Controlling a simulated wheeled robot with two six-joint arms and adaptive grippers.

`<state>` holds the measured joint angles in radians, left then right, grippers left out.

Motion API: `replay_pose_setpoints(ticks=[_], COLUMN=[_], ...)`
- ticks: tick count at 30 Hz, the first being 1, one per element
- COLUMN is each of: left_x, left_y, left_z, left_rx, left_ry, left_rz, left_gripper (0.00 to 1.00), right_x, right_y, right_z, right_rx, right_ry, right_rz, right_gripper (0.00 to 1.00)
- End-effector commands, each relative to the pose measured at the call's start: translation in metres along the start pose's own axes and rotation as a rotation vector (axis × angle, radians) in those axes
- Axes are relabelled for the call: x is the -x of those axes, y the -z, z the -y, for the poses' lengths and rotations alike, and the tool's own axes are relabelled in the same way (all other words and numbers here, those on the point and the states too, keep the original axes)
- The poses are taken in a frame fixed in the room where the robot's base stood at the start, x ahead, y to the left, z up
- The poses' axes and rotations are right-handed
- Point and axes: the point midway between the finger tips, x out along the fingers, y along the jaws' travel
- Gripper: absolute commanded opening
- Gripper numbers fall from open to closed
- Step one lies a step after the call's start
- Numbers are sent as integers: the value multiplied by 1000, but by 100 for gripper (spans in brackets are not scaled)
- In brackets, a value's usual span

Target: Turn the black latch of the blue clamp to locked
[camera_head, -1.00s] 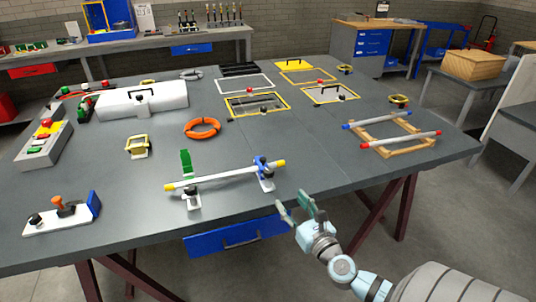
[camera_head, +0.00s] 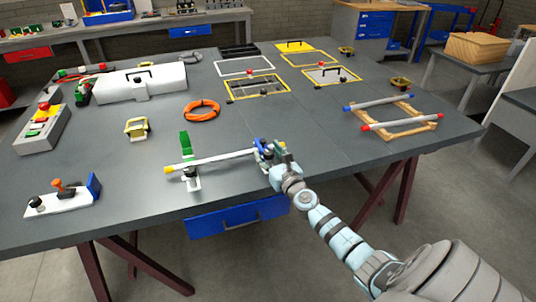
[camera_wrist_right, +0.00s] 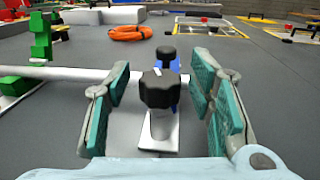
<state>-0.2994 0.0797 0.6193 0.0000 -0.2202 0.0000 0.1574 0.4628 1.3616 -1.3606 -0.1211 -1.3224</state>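The blue clamp (camera_head: 264,147) sits near the table's front edge, around the right end of a white rod (camera_head: 222,158). It is partly hidden by my right gripper (camera_head: 277,158) in the head view. In the right wrist view, the black latch (camera_wrist_right: 160,90) stands on a white base, with the clamp's blue part (camera_wrist_right: 167,62) behind it. My right gripper (camera_wrist_right: 160,80) is open, its teal-padded fingers on either side of the latch, with gaps showing on both sides. My left gripper is not in view.
A green clamp (camera_head: 186,143) holds the rod's left part. An orange ring (camera_head: 201,110) lies behind the rod. A wooden frame with two rods (camera_head: 397,130) lies to the right. A blue drawer (camera_head: 240,217) hangs below the front edge.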

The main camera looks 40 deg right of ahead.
Motion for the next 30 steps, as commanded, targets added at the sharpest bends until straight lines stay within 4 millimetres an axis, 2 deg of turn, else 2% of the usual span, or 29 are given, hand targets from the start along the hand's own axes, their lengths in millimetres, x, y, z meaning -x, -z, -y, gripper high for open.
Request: replay_pose_setpoints(ticks=[1, 9, 13, 16, 21, 29, 30], left_x=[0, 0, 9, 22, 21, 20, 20], left_y=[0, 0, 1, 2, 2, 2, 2], left_z=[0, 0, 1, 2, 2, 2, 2], left_rx=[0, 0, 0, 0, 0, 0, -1], left_ry=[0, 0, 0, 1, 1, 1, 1], left_rz=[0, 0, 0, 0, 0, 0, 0], left_gripper=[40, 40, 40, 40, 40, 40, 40], right_x=[0, 0, 0, 0, 0, 0, 0], right_y=[0, 0, -3, -5, 0, 0, 0], right_z=[0, 0, -1, -2, -1, 0, 0], right_rx=[0, 0, -6, -9, -4, 1, 0], right_ry=[0, 0, 50, 187, 383, 403, 403], right_rz=[0, 0, 1, 0, 0, 0, 0], right_gripper=[43, 0, 0, 0, 0, 0, 29])
